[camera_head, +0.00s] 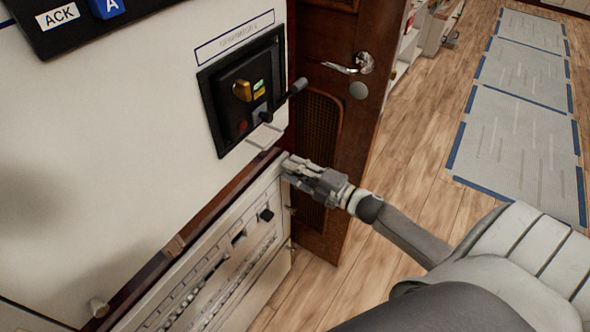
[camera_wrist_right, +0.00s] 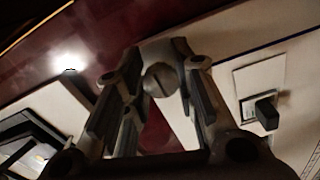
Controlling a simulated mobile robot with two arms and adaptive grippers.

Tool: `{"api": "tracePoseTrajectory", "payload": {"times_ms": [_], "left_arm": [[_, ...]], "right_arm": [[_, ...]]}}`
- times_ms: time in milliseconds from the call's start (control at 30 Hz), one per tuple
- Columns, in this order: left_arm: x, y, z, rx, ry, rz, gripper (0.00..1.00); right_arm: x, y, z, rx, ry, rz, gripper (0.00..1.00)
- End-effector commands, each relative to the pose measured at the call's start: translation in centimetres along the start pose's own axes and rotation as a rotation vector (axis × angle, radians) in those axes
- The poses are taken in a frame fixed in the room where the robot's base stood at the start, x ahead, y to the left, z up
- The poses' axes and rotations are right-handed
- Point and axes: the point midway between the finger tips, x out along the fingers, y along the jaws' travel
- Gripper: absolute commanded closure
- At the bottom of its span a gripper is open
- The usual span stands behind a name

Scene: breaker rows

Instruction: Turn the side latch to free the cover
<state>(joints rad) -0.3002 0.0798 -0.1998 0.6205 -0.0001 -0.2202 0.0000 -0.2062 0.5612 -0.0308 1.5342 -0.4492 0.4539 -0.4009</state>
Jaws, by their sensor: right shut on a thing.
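The pale cover (camera_head: 222,250) with its breaker rows is at the lower left of the head view, below a dark red-brown strip. My right gripper (camera_head: 290,168) is at the cover's upper right corner, its arm coming in from the right. In the right wrist view, a round grey slotted latch head (camera_wrist_right: 160,80) sits between the two fingers, and the gripper is shut on it. The gripper hides the latch in the head view. How far the latch is turned cannot be told. My left gripper is not in view.
A black switch unit (camera_head: 216,124) with a protruding lever (camera_head: 292,88) is just above my right gripper. A brown door (camera_head: 325,100) with a metal handle (camera_head: 348,68) stands behind it. A small round knob (camera_head: 98,307) is at the lower left.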

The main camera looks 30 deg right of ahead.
Motion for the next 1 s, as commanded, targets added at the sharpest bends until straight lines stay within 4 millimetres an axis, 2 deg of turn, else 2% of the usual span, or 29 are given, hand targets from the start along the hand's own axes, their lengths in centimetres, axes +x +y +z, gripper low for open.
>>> {"api": "tracePoseTrajectory", "payload": {"times_ms": [100, 133, 300, 667, 867, 1000], "left_arm": [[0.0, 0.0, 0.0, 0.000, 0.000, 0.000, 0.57], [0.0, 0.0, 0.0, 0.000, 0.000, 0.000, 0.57], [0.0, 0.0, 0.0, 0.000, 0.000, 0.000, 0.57], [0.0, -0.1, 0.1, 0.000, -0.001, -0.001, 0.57], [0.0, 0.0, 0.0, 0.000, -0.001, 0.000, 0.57], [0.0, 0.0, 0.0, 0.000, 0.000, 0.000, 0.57]], "right_arm": [[0.0, -0.1, 0.0, -0.001, 0.000, -0.002, 0.99], [0.0, -0.1, 0.0, -0.001, 0.000, -0.002, 0.71], [0.0, -0.1, 0.0, 0.000, 0.000, -0.001, 0.53], [-0.4, -0.1, 0.0, 0.001, -0.001, -0.002, 0.53], [-2.8, -0.2, 0.0, 0.000, -0.001, -0.004, 0.53], [-5.5, -0.2, 0.0, 0.002, -0.001, -0.005, 0.53]]}}
